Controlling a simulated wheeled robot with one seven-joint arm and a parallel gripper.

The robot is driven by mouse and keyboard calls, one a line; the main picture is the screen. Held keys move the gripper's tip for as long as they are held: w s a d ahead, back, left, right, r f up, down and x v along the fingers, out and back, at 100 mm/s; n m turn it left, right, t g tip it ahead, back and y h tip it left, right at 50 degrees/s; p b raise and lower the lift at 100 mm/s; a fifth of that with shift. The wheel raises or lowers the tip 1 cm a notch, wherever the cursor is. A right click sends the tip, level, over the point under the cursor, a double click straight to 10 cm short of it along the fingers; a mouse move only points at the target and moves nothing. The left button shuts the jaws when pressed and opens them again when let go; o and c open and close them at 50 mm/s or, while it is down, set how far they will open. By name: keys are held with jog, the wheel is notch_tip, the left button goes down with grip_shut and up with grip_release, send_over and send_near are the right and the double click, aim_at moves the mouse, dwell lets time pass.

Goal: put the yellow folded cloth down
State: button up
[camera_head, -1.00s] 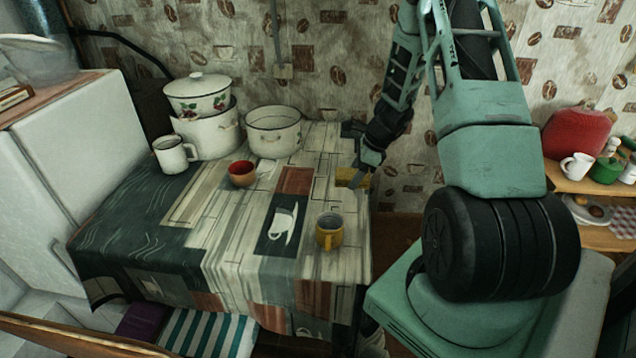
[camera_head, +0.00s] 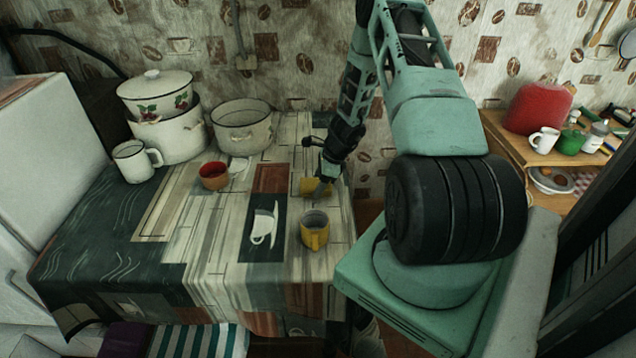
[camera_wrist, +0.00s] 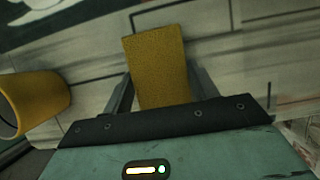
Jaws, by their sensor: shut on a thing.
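The yellow folded cloth (camera_wrist: 157,62) is a small flat rectangle between the two fingers of my gripper (camera_wrist: 160,90) in the wrist view. My gripper is shut on it. In the head view the cloth (camera_head: 312,187) shows at the right part of the table, partly hidden by my gripper (camera_head: 322,188). It is low over the tablecloth; I cannot tell whether it touches it. The table (camera_head: 215,255) has a patterned cloth with a printed cup and saucer.
A yellow mug (camera_head: 314,232) stands close in front of the cloth; it also shows at left in the wrist view (camera_wrist: 40,100). A red cup (camera_head: 213,177), a white mug (camera_head: 133,162), an open pot (camera_head: 241,130) and stacked pots (camera_head: 168,135) stand further left. The table's front middle is clear.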

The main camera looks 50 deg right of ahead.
jog(key=shift+f, duration=0.25)
jog(key=shift+f, duration=0.15)
jog(key=o, duration=0.9)
